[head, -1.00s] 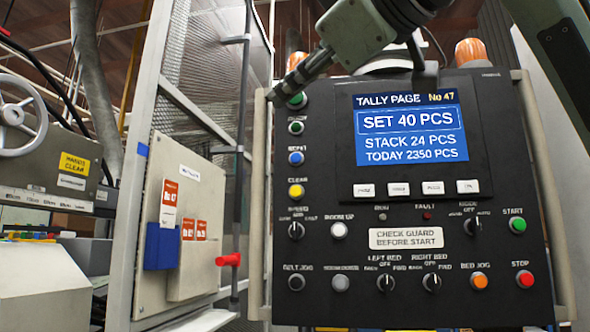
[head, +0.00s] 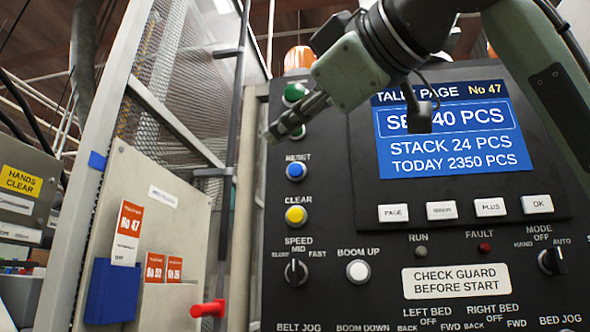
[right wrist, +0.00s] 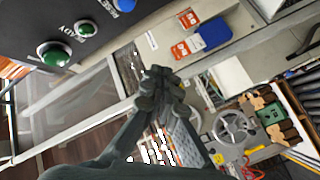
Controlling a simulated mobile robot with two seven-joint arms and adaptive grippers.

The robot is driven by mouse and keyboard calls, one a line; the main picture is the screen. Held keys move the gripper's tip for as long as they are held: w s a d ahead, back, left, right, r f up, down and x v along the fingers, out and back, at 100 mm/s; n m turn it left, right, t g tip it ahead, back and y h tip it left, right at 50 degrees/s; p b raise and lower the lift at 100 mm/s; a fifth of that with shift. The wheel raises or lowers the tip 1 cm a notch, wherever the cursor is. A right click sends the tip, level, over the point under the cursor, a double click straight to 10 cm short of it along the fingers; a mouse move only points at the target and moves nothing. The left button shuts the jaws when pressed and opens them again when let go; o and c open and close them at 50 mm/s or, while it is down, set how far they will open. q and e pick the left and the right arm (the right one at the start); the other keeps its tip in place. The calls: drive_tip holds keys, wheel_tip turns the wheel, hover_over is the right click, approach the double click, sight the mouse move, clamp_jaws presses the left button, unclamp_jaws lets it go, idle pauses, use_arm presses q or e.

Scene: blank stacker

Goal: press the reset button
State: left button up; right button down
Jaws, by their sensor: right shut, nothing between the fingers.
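The blue reset button (head: 296,171), labelled RESET, is on the left side of the black control panel (head: 320,222). It also shows at the top edge of the right wrist view (right wrist: 124,4), partly cut off. My right gripper (head: 271,135) is shut and empty. In the head view its tips are up and left of the reset button, level with the lower green button (head: 298,132). In the right wrist view the closed fingertips (right wrist: 160,76) appear clear of the panel face, below the buttons. My left gripper is in neither view.
A larger green button (head: 295,93) sits above, and a yellow CLEAR button (head: 296,215) below. The blue display (head: 455,135) is to the right, partly behind my arm. On the left are a mesh-sided frame and a box with a blue card holder (head: 112,292) and a red handle (head: 208,309).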

sight(296, 170)
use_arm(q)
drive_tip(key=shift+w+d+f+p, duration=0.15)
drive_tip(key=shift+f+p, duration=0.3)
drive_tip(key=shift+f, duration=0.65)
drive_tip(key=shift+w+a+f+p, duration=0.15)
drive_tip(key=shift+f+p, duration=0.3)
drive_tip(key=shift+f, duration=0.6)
use_arm(e)
drive_tip(key=shift+w+d, duration=0.3)
drive_tip(key=shift+w, duration=1.2)
drive_tip(key=shift+w+d, duration=0.25)
drive_tip(key=shift+w, duration=1.2)
drive_tip(key=shift+w+d, duration=0.3)
drive_tip(key=shift+w, duration=1.2)
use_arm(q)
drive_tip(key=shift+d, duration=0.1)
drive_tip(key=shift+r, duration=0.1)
use_arm(e)
drive_tip(key=shift+w+p, duration=0.3)
drive_tip(key=shift+p, duration=0.05)
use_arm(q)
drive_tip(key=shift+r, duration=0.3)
use_arm(e)
drive_tip(key=shift+w+d, duration=0.1)
